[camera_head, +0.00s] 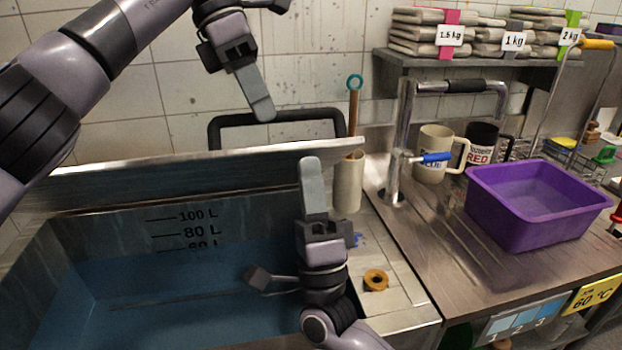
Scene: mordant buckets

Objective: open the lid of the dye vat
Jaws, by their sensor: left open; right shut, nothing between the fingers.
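The dye vat (128,232) is a steel tank at the lower left with blue liquid and litre marks on its inner back wall. Its steel lid (130,178) stands raised along the back of the vat, and the vat's mouth is uncovered. The lid's black bar handle (290,115) shows above the lid's top edge. My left gripper (262,108) is open, with its fingertip at the handle; whether it touches is unclear. My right gripper (310,168) is shut and empty, pointing up in front of the lid's right end, over the vat's right side.
A holder (348,183) with a wooden stick stands right of the lid. A brass ring (376,280) lies on the right ledge. Further right are a tap (393,165), a cream mug (432,142), a dark mug (481,138) and a purple tub (535,215). A tiled wall closes the back.

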